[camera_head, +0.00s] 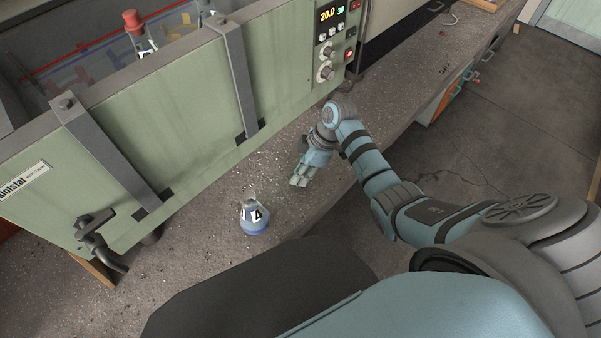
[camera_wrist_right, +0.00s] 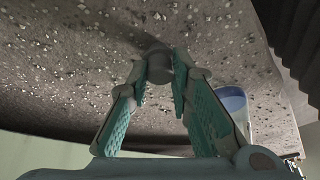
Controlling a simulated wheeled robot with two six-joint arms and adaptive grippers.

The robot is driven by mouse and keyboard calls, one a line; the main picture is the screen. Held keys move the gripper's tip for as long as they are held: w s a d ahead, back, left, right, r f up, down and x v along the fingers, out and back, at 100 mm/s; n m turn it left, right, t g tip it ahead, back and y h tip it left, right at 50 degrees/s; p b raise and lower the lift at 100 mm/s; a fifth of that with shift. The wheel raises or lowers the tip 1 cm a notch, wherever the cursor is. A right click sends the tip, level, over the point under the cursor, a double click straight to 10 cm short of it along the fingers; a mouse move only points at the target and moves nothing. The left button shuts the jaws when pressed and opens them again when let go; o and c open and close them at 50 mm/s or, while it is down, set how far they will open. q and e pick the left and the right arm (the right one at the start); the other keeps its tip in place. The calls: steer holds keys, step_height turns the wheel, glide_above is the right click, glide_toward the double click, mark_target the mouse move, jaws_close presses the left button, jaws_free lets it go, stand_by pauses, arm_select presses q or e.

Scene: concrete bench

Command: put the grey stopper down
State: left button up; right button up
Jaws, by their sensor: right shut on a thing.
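The grey stopper (camera_wrist_right: 158,66) sits between the fingertips of my right gripper (camera_wrist_right: 160,80), which is shut on it. A dark shadow lies beside it on the bench; I cannot tell whether it touches the surface. In the head view my right gripper (camera_head: 300,181) is low over the concrete bench (camera_head: 200,237), and the stopper is hidden there. My left gripper is out of view.
A green water bath (camera_head: 190,110) with metal straps and a control panel (camera_head: 332,40) stands behind the gripper. A red-capped vessel (camera_head: 134,22) is inside it. A black tap (camera_head: 98,235) juts from its front left. The bench edge runs close by the gripper's right.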

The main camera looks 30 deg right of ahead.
steer(key=shift+f, duration=0.1)
steer(key=o, duration=0.9)
steer(key=shift+o, duration=0.2)
steer(key=shift+r, duration=0.25)
steer(key=p+v, duration=0.3)
steer(key=v, duration=0.9)
steer(key=shift+f, duration=0.1)
